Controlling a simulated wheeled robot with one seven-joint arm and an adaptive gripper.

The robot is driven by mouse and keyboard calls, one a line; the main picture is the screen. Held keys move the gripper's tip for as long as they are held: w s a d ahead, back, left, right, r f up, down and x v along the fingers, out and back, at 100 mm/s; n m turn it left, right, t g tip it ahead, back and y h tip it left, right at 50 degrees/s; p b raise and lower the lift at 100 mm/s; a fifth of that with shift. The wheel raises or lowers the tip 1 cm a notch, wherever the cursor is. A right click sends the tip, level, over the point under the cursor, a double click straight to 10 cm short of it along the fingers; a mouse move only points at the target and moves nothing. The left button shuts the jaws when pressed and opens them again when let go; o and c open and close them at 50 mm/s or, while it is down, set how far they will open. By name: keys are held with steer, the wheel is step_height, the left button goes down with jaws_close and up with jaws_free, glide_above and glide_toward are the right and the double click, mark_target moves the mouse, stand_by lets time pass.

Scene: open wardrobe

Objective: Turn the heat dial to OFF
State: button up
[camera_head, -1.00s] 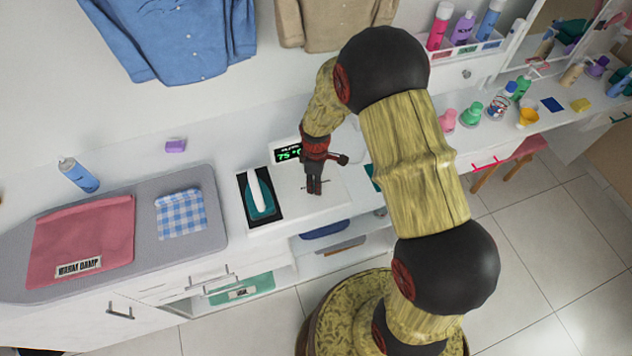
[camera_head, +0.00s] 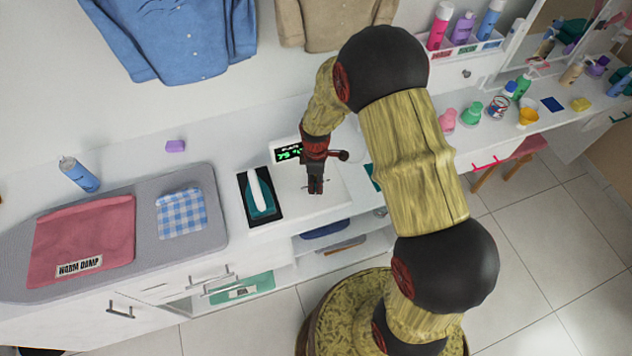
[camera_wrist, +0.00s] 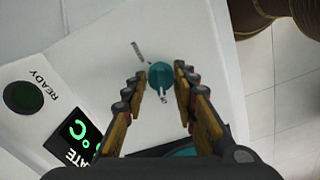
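The heat dial is a small round teal knob (camera_wrist: 160,76) on the white top of the pressing unit (camera_head: 337,198). A pale pointer mark shows at its lower side in the wrist view. My gripper (camera_wrist: 160,72) has its fingers apart, one on each side of the dial, with a small gap showing at the left. In the head view my gripper (camera_head: 316,190) points down over the unit and hides the dial. A black display (camera_head: 288,152) with green characters stands behind it; its reading is unclear. It also shows partly in the wrist view (camera_wrist: 78,133).
A dark green READY button (camera_wrist: 23,97) is near the display. A teal iron (camera_head: 262,198) rests on a black pad left of my gripper. A grey ironing board (camera_head: 140,225) holds a pink cloth (camera_head: 85,240) and a checked cloth (camera_head: 181,213). Bottles stand at the right.

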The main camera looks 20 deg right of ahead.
steer(key=o, duration=0.4)
steer(key=shift+c, duration=0.2)
step_height(320, 180, up, 12)
stand_by(0.5)
stand_by(0.4)
